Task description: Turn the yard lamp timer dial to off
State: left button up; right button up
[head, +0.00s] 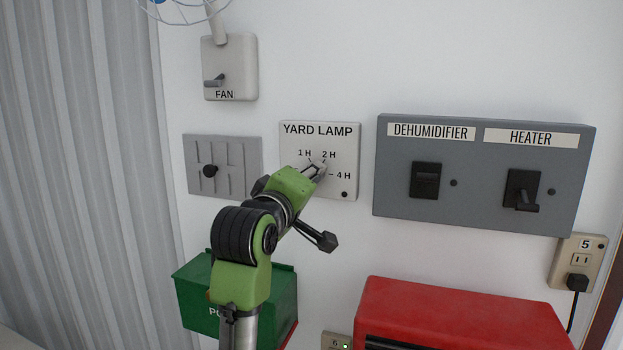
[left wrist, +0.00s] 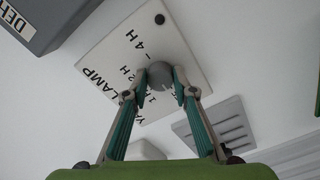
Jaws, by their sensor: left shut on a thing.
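The white yard lamp timer plate (head: 346,140) is on the wall, with 1 H, 2 H and 4 H marks visible. My left gripper (head: 319,170) reaches up to the plate and hides most of the dial and the lower left markings in the head view. In the left wrist view, the round grey dial (left wrist: 160,73) sits between the two fingertips of my left gripper (left wrist: 159,82), which are closed on its sides. I cannot tell for certain which mark the dial points to. A small dark indicator (head: 344,194) sits at the plate's lower right corner. My right gripper is not in view.
A grey slider panel (head: 246,150) is left of the plate, and a fan switch box (head: 239,60) is above it. A grey dehumidifier and heater switch box (head: 470,207) projects at right. A green box (head: 192,283) and a red box (head: 450,300) are below.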

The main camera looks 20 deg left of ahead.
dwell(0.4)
pick_arm(q)
jog(key=o, duration=1.1)
jog(key=shift+s, duration=0.1)
jog(key=s, duration=1.1)
jog(key=shift+s+a, duration=0.25)
jog(key=shift+s, duration=0.15)
